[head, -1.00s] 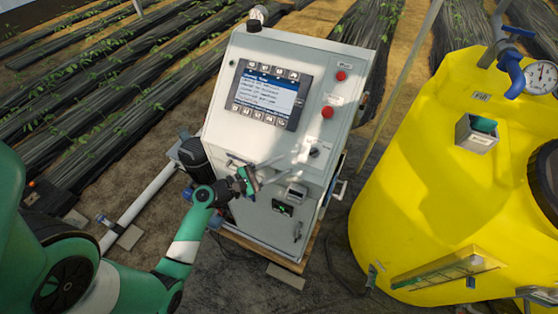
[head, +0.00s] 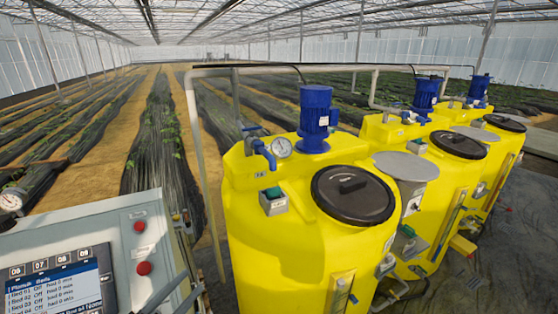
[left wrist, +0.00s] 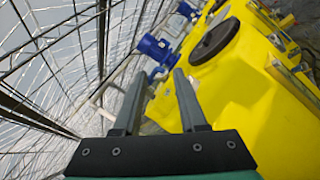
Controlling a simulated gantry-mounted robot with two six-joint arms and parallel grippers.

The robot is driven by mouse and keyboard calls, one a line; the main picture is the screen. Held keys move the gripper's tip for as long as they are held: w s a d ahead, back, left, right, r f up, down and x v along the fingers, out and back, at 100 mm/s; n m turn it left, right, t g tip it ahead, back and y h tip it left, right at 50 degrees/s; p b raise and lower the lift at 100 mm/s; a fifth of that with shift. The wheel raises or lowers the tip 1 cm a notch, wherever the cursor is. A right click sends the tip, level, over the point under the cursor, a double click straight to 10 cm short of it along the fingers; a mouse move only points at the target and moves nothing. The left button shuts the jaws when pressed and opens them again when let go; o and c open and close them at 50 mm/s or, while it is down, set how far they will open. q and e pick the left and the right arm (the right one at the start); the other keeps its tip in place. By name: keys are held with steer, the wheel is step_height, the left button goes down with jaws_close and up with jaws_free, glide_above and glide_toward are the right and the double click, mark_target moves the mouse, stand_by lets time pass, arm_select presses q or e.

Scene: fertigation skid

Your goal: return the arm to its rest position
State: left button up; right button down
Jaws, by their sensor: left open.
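My left gripper (head: 176,296) shows only as grey fingertips at the bottom of the head view, in front of the control cabinet's right side. In the left wrist view my left gripper (left wrist: 161,78) is open, its two grey fingers apart with nothing between them. It points towards the yellow tanks and a blue motor. Most of my left arm is out of the head view. My right gripper is in neither view.
The grey control cabinet (head: 150,230) with a lit screen (head: 55,288) and red buttons stands at lower left. A yellow tank (head: 275,235) with a black lid (head: 352,195) and blue motor (head: 316,120) stands to its right, more tanks behind. Crop rows lie beyond.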

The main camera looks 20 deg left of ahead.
arm_select(q)
steer(key=d+r+m+h+p, duration=0.1)
steer(key=d+r+m+h, duration=0.1)
steer(key=d+r+m, duration=0.5)
steer(key=s+d+r+m+t+h+p, duration=0.1)
steer(key=d+r+m+h, duration=0.15)
steer(key=r, duration=0.95)
steer(key=d+r+m+h+p, duration=0.1)
steer(key=d+r+m, duration=0.5)
steer(key=r, duration=0.3)
steer(key=s+a+r+m+t+y, duration=0.1)
steer(key=s+r+m+t+y, duration=0.15)
steer(key=r, duration=0.35)
steer(key=s+r+m+t+y, duration=0.1)
steer(key=s+r+m+t, duration=0.2)
steer(key=s+r, duration=0.15)
steer(key=a+y, duration=0.1)
steer(key=y, duration=0.1)
steer(key=a+r+m+t+y, duration=0.1)
steer(key=a+y, duration=0.2)
steer(key=y, duration=0.1)
steer(key=shift+s+a+r+m+t, duration=0.2)
steer(key=shift+s+a+m+t, duration=0.1)
steer(key=shift+a, duration=0.1)
